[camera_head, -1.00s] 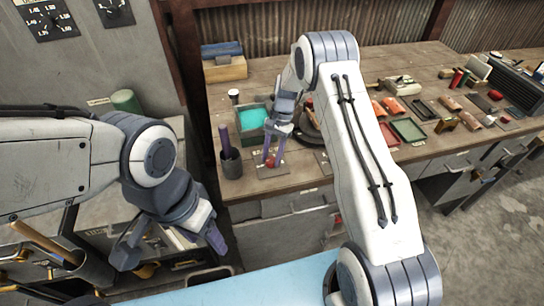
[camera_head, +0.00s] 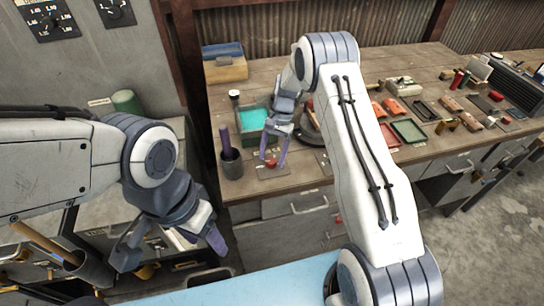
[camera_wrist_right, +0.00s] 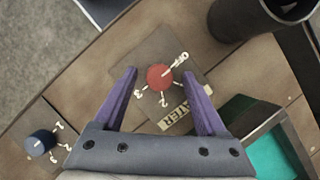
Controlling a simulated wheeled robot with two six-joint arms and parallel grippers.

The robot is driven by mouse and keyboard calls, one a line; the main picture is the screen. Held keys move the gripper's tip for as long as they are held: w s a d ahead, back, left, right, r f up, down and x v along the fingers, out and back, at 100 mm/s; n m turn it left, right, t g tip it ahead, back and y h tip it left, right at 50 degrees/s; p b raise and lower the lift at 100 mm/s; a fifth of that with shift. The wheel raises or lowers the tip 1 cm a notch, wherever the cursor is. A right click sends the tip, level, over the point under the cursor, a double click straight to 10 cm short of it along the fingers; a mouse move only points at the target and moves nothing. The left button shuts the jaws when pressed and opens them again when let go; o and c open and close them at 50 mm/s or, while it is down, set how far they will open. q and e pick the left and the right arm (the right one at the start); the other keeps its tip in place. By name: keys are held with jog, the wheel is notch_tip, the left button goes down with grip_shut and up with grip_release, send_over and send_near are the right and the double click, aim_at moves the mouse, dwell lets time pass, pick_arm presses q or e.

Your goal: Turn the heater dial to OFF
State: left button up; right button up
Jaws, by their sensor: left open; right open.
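The red heater dial (camera_wrist_right: 160,77) sits on a dark plate lettered "HEATER", with OFF at its upper right and numbers around its right and lower sides. A pale mark on the dial appears to point toward OFF. In the head view the dial (camera_head: 271,162) is small, near the workbench's front edge. My right gripper (camera_wrist_right: 162,80) is open, its purple fingers on either side of the dial. A gap shows on both sides in the wrist view; I cannot tell its height above the plate. My left gripper (camera_head: 170,246) is open and empty, away at the left.
A dark cup (camera_head: 231,164) stands left of the dial, close to it. A green tray with teal contents (camera_head: 251,119) is behind. A blue dial (camera_wrist_right: 40,143) sits at lower left in the wrist view. Several tools and trays cover the bench (camera_head: 330,80) further right.

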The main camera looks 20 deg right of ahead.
jog(key=b+v, duration=0.2)
jog(key=v, duration=0.8)
jog(key=shift+r, duration=0.15)
jog(key=shift+s, duration=0.1)
jog(key=s+a+r+n+t+h, duration=0.1)
jog(key=s+a+r+n, duration=0.35)
jog(key=s+a, duration=0.3)
jog(key=s+a+r+n+t+h, duration=0.1)
jog(key=s+a+r+n, duration=0.4)
jog(key=s, duration=0.3)
jog(key=s+f+n+t, duration=0.1)
jog(key=s+n, duration=0.5)
jog(key=s, duration=1.3)
jog(key=shift+a+n, duration=0.35)
jog(key=shift+a, duration=0.1)
jog(key=shift+s+f, duration=0.1)
